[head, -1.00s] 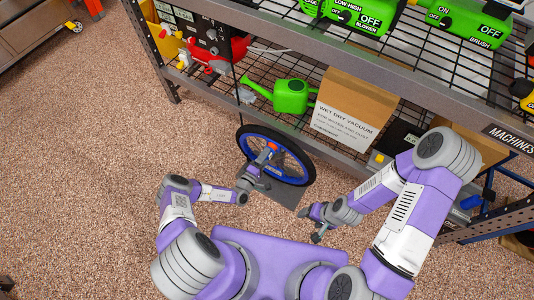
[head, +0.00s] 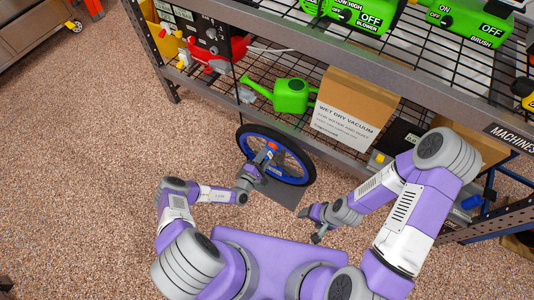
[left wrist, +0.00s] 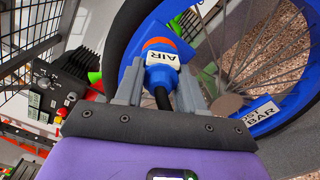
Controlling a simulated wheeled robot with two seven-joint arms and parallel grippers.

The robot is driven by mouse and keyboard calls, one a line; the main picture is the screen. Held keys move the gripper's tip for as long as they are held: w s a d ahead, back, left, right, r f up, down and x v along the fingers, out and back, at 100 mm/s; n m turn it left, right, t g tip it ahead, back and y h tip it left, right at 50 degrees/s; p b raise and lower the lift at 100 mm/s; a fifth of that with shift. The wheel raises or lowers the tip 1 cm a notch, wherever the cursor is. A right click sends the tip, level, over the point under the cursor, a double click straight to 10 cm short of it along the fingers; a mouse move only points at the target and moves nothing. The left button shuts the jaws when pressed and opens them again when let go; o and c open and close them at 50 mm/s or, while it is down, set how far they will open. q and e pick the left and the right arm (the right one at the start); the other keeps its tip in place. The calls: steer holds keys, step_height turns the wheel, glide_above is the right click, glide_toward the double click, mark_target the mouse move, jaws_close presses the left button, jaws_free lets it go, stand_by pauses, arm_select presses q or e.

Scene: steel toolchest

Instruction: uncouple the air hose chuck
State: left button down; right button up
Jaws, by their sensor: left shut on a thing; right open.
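A wheel with a black tyre and blue rim (head: 303,158) stands upright in front of the shelf. My left gripper (head: 262,160) is at the wheel. In the left wrist view my left gripper (left wrist: 155,88) is shut on the air hose chuck (left wrist: 160,57), a blue piece with an orange collar and a white AIR label. A black hose runs back from it between the fingers. The chuck lies against the blue rim; whether it is still joined to the valve is hidden. My right gripper (head: 318,225) is open and empty, to the right of the wheel.
A steel shelf (head: 320,150) runs behind the wheel, holding a green watering can (head: 290,95), a cardboard box (head: 352,108) and green machines (head: 355,13). A grey plate (head: 283,193) lies under the wheel. Carpeted floor at left is clear.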

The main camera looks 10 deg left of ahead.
arm_select(q)
steer(key=shift+n, duration=0.3)
steer(key=n, duration=0.6)
steer(key=shift+s+a+p, duration=0.2)
steer(key=shift+s+p, duration=0.15)
steer(key=shift+s, duration=0.25)
stand_by(0.6)
steer(key=shift+p+v, duration=0.6)
steer(key=shift+v, duration=0.8)
